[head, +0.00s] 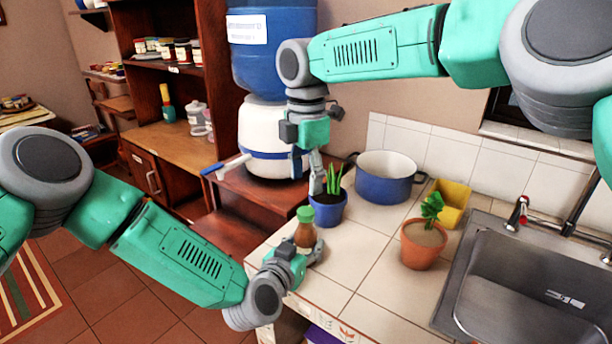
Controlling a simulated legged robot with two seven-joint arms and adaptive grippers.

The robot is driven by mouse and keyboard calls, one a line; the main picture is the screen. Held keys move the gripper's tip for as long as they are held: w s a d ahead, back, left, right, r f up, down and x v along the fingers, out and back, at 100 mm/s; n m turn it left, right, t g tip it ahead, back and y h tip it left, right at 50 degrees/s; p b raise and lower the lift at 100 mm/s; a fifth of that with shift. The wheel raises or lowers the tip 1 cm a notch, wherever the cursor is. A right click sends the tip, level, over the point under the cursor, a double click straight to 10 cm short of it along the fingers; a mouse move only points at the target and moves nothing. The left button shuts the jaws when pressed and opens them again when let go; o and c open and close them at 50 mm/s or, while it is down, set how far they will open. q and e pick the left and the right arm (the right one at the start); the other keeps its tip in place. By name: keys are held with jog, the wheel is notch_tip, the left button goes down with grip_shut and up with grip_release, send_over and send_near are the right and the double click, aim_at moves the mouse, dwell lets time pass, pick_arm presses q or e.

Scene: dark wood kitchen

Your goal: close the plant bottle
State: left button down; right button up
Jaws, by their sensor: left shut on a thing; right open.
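The plant bottle (305,235) is small and brown, with a green cap (305,214) at its top. It stands upright near the left edge of the tiled counter. I cannot tell how tightly the cap sits. My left gripper (304,256) is low at the bottle and shut on its lower body, hiding part of it. My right gripper (320,185) points down from above, just behind and above the cap, in front of the blue pot's plant. It is open and apart from the cap; its far finger is hard to make out among the leaves.
A blue pot with a spiky plant (328,208) stands close behind the bottle. A terracotta pot (422,247), a blue cooking pot (385,182), a yellow container (453,200) and a sink (530,285) are to the right. The tiles between bottle and terracotta pot are clear.

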aim_at(306, 210)
notch_tip(306, 210, down, 8)
jog(key=shift+r, duration=0.1)
dwell(0.4)
grip_shut()
